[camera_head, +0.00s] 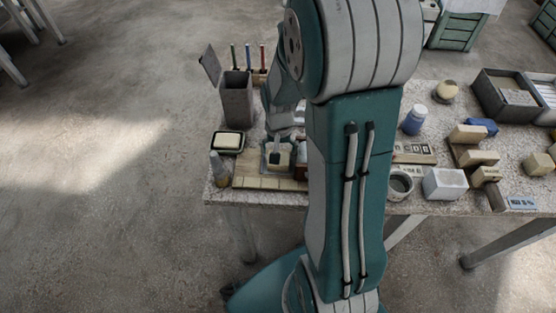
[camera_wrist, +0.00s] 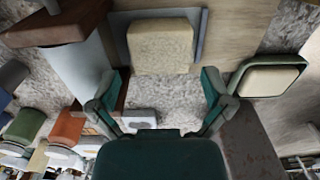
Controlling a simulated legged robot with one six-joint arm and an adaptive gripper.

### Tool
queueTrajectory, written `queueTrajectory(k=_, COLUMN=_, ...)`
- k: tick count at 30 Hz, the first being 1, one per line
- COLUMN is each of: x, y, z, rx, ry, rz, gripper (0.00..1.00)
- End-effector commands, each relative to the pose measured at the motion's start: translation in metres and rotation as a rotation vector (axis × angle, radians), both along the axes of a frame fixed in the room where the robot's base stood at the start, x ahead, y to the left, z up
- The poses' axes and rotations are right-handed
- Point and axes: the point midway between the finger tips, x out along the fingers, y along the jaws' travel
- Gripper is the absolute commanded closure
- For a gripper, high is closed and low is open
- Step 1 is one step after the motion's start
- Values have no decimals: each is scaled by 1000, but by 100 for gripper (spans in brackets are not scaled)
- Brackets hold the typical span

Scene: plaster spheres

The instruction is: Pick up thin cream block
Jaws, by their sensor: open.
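A cream block (camera_wrist: 163,46) with a speckled face lies ahead of my gripper (camera_wrist: 165,82) in the wrist view, on a pale board with a blue-grey edge. My gripper is open, one finger on each side of the picture, with nothing between the fingertips. The block looks apart from both fingers. In the head view a cream block (camera_head: 285,163) shows low beside my arm, partly covered by a dark part. A second, smoother cream block (camera_wrist: 270,80) sits in a dark green dish (camera_wrist: 298,66) at right; that block also shows in the head view (camera_head: 228,140).
A grey pot (camera_head: 237,98) and several upright coloured tools stand behind the dish. A pale bottle (camera_head: 216,164) stands at the table's left edge. Right of my arm are a blue jar (camera_head: 414,120), a white block (camera_head: 445,184) and several cream blocks. My arm hides the table's middle.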

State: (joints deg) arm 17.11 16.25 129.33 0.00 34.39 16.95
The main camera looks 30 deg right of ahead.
Motion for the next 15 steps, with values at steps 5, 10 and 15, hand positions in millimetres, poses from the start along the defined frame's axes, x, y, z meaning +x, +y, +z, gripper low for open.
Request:
queueTrajectory(k=5, x=0, y=2, z=-30, rx=2, ry=5, rz=1, gripper=0)
queueTrajectory(k=10, x=0, y=2, z=-44, rx=0, ry=2, rz=0, gripper=0)
queueTrajectory(k=15, x=0, y=2, z=-44, rx=0, ry=0, rz=0, gripper=0)
